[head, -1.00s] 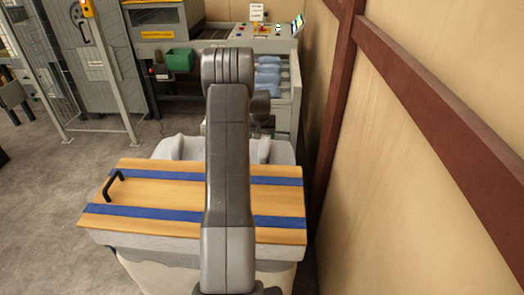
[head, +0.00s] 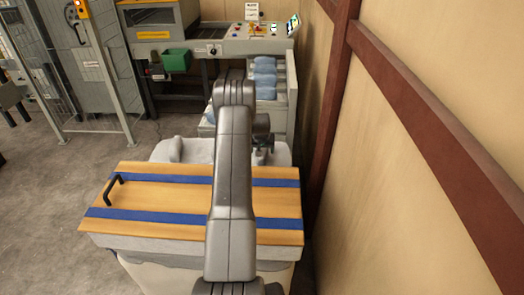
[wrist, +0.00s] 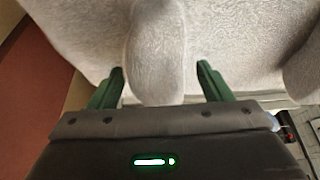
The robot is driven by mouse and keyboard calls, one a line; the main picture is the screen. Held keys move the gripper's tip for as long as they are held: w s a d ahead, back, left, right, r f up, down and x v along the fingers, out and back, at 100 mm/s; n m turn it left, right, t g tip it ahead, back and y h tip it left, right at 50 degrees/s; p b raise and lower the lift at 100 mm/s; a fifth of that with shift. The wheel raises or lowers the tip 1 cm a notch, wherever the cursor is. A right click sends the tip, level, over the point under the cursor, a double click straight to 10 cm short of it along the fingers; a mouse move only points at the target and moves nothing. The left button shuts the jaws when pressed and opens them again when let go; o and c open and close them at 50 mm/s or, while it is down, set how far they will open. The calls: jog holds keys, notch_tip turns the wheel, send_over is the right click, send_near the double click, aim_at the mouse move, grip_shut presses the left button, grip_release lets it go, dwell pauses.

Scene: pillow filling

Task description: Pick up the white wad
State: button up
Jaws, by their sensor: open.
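A white, fuzzy, elongated wad (wrist: 157,45) lies in the pale open part of the bin, seen in the wrist view. My gripper (wrist: 160,69) is open, with one green finger on each side of the wad's near end. I cannot tell whether the fingers touch it. A second pale lump (wrist: 306,65) shows at the right edge of that view. In the head view a white wad (head: 175,149) sits at the left of the bin's opening. My gripper (head: 262,152) is low over the right part of the opening, and my arm hides the middle.
A wooden lid (head: 150,197) with blue strips and a black handle (head: 113,188) covers the bin's near part. A wall with red beams (head: 330,120) stands close on the right.

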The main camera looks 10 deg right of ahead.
jog(key=shift+w+f, duration=0.15)
jog(key=shift+f, duration=0.25)
jog(key=c, duration=1.1)
